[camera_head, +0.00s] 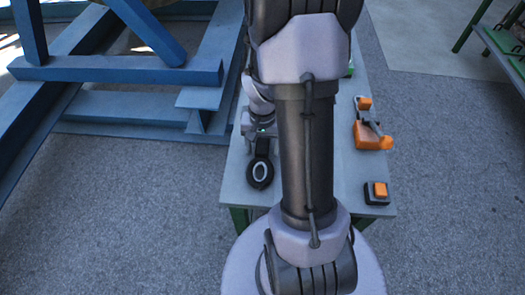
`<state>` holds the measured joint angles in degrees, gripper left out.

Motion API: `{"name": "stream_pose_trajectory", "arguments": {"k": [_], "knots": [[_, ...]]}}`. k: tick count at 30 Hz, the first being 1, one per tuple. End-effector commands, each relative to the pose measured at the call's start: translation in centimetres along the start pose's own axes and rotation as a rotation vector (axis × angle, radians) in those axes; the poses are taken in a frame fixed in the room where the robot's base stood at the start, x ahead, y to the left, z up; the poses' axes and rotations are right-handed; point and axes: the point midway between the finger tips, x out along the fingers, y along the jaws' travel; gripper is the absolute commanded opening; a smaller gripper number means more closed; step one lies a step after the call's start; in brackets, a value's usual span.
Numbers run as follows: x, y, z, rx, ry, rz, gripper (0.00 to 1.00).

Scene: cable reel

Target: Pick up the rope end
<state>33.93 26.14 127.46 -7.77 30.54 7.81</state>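A black piece with a pale oval in its rounded end (260,173) is at the left part of the grey table; it looks like the rope end, but I cannot be sure. My gripper (262,138) is at its upper, narrow part, partly hidden behind my own arm. The fingers seem to be on either side of the black piece. I cannot tell whether they touch it, or whether it rests on the table or is held. No rope leading from it can be made out.
The grey table (345,185) also bears an orange-and-black tool (371,130) and a small black box with an orange top (377,192) on the right. A blue frame (120,70) stands at the left. Green-legged furniture (475,25) is at upper right. Floor on both sides is clear.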

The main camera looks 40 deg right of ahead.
Motion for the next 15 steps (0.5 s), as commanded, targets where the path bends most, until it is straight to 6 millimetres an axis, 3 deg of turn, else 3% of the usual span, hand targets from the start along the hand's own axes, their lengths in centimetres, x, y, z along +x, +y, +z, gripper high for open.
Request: {"name": "stream_pose_trajectory", "arguments": {"k": [1,9,15], "knots": [[-0.06,0.0,0.0,0.0,0.0,0.0,0.52],[-0.07,0.0,0.01,0.0,0.0,0.0,0.0],[-0.07,-0.01,0.0,0.0,0.0,0.0,0.0]]}}
